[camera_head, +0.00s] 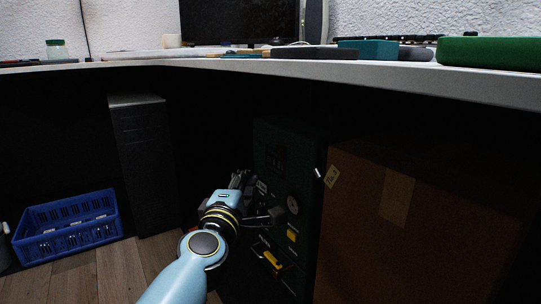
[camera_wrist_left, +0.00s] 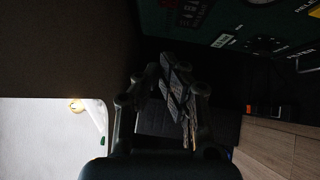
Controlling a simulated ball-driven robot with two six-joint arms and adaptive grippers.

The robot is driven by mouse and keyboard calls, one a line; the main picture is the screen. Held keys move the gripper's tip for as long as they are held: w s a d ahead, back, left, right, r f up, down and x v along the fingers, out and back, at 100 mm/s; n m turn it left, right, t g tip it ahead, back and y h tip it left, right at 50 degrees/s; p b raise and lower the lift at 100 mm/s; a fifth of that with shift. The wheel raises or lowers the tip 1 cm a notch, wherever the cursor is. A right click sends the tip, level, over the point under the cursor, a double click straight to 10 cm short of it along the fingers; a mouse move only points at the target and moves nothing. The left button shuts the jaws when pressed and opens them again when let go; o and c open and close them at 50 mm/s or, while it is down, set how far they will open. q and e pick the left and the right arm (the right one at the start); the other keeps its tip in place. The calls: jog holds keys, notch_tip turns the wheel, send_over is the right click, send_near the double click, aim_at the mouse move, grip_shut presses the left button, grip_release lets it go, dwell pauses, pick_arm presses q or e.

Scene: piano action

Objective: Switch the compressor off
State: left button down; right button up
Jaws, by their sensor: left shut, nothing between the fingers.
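The compressor (camera_head: 278,150) is a dark green cabinet under the desk, with a gauge, labels and yellow parts on its front. Part of its panel (camera_wrist_left: 205,22) shows along the top right of the left wrist view, with white lettering and a round dark fitting. I cannot tell which part is its switch. My left gripper (camera_head: 243,179) is just left of the compressor's front in the head view. In the left wrist view its fingers (camera_wrist_left: 180,100) are together and empty, below the panel in the picture; I cannot tell whether they touch it. My right gripper is not in view.
A brown cardboard box (camera_head: 365,225) stands right of the compressor. A black computer tower (camera_head: 145,160) and a blue crate (camera_head: 68,229) are at the left. The white desk top (camera_head: 215,61) runs overhead. Some wooden floor (camera_head: 140,265) is bare near the crate.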

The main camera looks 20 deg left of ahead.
aim_at(281, 153)
pick_arm(q)
jog(key=w+d+r, duration=0.1)
jog(key=w, duration=1.2)
jog(key=shift+r+b, duration=0.15)
jog(key=shift+b, duration=0.15)
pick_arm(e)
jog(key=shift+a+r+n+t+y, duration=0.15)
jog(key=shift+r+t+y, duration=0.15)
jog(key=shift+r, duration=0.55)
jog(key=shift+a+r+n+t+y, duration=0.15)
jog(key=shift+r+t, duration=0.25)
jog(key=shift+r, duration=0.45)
pick_arm(q)
jog(key=shift+d, duration=0.1)
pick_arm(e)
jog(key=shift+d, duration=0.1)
